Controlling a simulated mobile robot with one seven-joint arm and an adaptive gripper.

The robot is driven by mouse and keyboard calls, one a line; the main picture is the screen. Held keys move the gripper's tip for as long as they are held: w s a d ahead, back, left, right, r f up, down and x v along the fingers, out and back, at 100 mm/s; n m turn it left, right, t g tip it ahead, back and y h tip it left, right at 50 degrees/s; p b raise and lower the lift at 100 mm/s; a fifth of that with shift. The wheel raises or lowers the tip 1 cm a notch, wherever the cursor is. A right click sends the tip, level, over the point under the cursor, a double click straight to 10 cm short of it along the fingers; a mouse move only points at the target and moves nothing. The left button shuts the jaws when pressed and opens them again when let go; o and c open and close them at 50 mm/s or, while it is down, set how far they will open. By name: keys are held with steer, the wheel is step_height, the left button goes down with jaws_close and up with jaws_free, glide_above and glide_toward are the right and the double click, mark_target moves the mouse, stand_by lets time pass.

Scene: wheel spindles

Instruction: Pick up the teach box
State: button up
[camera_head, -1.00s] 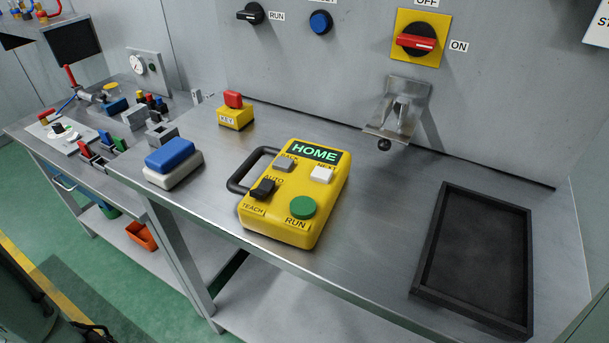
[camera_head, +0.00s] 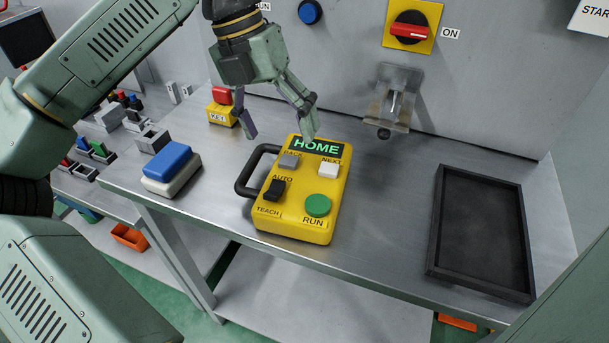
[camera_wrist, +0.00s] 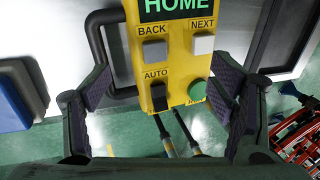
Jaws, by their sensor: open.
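The teach box (camera_head: 318,203) is a yellow box lying on the steel bench, with a green HOME display, grey, white and green buttons and a black AUTO/TEACH switch. Its black loop handle (camera_head: 243,178) is on its left side. My gripper (camera_head: 281,137) is open and empty, above the box's far left part. In the wrist view the teach box (camera_wrist: 177,75) shows between the two spread fingers of my gripper (camera_wrist: 165,95), with the handle close to the left finger. Its lower end is partly out of clear sight there.
A blue-and-white block (camera_head: 170,168) lies to the left of the box. A yellow KEY block with a red top (camera_head: 221,106) stands behind left. An empty black tray (camera_head: 435,225) lies at the right, with bare bench between.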

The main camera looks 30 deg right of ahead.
mark_target(288, 164)
steer(key=shift+a+p+x, duration=0.2)
steer(key=shift+p+x, duration=0.4)
steer(key=shift+x, duration=1.05)
steer(key=shift+a+p+x, duration=0.2)
steer(key=shift+p+x, duration=0.35)
steer(key=shift+x, duration=1.05)
steer(key=shift+s+f, duration=0.15)
steer(key=shift+s, duration=0.1)
jaws_close()
